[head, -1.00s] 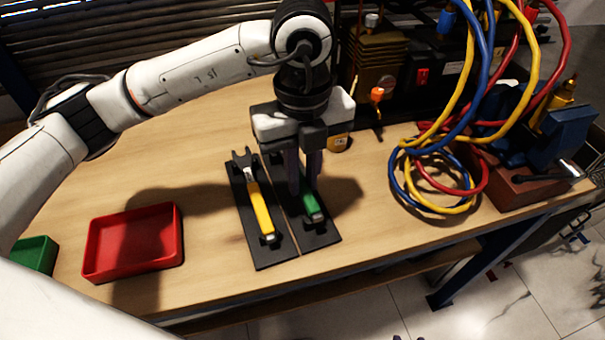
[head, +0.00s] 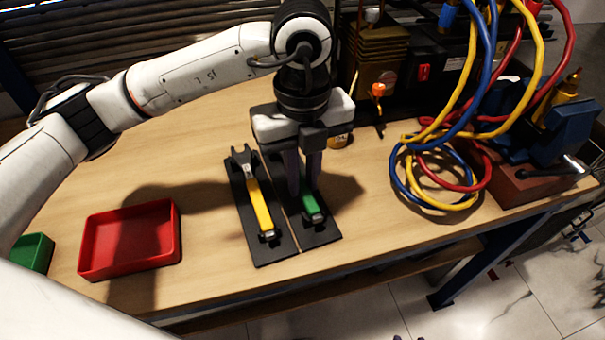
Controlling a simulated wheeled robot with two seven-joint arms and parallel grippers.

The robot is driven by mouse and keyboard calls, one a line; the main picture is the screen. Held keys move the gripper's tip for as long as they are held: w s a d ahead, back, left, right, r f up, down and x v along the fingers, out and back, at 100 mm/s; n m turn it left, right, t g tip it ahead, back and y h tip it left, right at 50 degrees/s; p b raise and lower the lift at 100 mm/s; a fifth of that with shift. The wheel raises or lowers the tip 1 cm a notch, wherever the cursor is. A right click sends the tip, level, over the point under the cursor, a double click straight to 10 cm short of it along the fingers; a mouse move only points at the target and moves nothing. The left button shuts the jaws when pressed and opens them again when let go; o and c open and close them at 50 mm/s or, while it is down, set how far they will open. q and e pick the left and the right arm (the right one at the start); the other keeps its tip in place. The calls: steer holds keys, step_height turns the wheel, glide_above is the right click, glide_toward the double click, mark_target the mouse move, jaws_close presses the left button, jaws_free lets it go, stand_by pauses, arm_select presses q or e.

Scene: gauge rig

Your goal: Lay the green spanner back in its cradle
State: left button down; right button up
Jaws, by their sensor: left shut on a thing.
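The green spanner (head: 312,205) lies along the right-hand black cradle (head: 322,236); its near handle end shows, its far part is hidden by my gripper. My left gripper (head: 304,188) points down over the spanner and is shut on it, at the level of the cradle. I cannot tell whether the spanner rests fully on the cradle's supports. A yellow spanner (head: 259,203) lies in the left-hand black cradle (head: 266,256), just left of the green one. My right gripper is not in view.
A red tray (head: 130,240) and a green tray (head: 38,253) stand at left. Coiled red, yellow and blue hoses (head: 437,178) lie to the right, with a blue vise (head: 560,135) beyond. A small yellow-labelled item (head: 339,139) stands behind the gripper. Bare wood lies between the red tray and cradles.

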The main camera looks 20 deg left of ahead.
arm_select(q)
steer(key=shift+f, duration=0.2)
steer(key=c, duration=1.6)
jaws_free()
step_height(320, 180, up, 10)
steer(key=shift+r+p, duration=0.2)
steer(key=shift+p, duration=0.15)
